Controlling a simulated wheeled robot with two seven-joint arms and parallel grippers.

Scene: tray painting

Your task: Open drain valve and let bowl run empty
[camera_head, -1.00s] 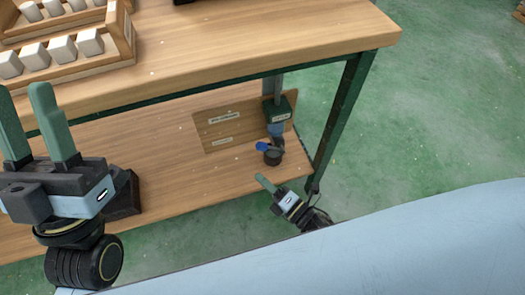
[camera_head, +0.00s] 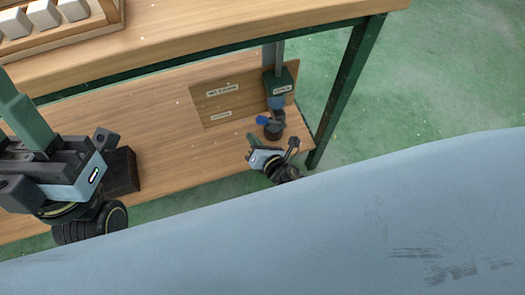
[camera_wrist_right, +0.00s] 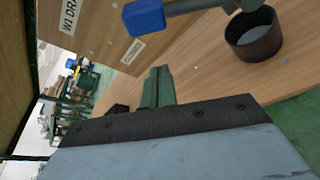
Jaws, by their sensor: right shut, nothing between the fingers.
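The drain valve shows its blue lever (camera_head: 263,120) low under the green box (camera_head: 279,82) on the grey drain pipe (camera_head: 272,52). In the right wrist view the blue lever (camera_wrist_right: 144,17) sits at the top, above the fingertips. A dark round cup (camera_head: 273,131) stands below the outlet; in the wrist view the dark cup (camera_wrist_right: 253,42) looks open at the top. My right gripper (camera_head: 252,140) is shut and empty, just in front of the valve and apart from the lever. My left gripper (camera_head: 22,115) is at the left, partly out of frame. The bowl is not in view.
A wooden board with labels (camera_head: 222,103) stands behind the valve on the lower shelf (camera_head: 165,140). A green table leg (camera_head: 347,90) is close on the right. Above is the tabletop (camera_head: 200,45) with a rack of white blocks (camera_head: 62,32). A dark block (camera_head: 121,172) lies on the shelf.

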